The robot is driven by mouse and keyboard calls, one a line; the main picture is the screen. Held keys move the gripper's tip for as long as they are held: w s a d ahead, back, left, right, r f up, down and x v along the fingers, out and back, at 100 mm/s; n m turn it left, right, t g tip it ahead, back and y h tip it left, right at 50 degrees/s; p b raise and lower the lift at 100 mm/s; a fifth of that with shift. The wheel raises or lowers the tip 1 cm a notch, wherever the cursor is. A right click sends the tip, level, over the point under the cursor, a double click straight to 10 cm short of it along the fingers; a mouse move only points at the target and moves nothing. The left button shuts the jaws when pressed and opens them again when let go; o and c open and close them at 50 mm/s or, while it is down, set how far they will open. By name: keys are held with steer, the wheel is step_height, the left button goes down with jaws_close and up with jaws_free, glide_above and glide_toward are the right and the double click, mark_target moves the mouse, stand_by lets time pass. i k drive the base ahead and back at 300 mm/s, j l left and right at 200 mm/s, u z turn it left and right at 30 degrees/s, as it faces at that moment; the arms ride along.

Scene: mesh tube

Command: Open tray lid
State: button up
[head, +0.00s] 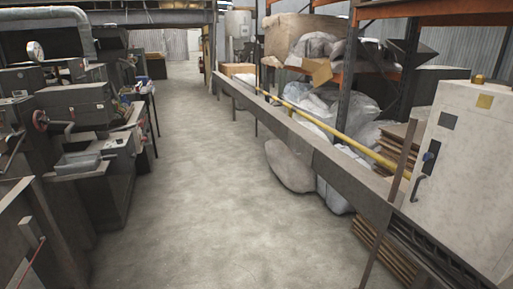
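I cannot make out a tray with a lid for certain. A small grey tray-like piece (78,163) lies on a machine at the left, too small to tell whether it has a lid. My gripper and arm do not show in the head view.
A clear concrete aisle (205,150) runs ahead. Dark machines (80,105) line the left side. A long low rail (320,150) borders the right, with shelving (349,75) and bagged goods behind it. A white cabinet (465,165) with a dark handle stands at the near right.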

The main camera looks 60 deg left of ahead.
mark_target(302, 149)
steer(key=u, duration=1.7)
steer(key=i+j, duration=0.2)
steer(key=i, duration=0.35)
steer(key=i+j, duration=0.2)
steer(key=i, duration=0.35)
steer(key=i+j, duration=0.2)
steer(key=i, duration=0.35)
steer(key=i+j+u, duration=0.1)
steer(key=i, duration=0.45)
steer(key=i+j, duration=0.2)
steer(key=i, duration=0.35)
steer(key=i+j, duration=0.15)
steer(key=i, duration=0.4)
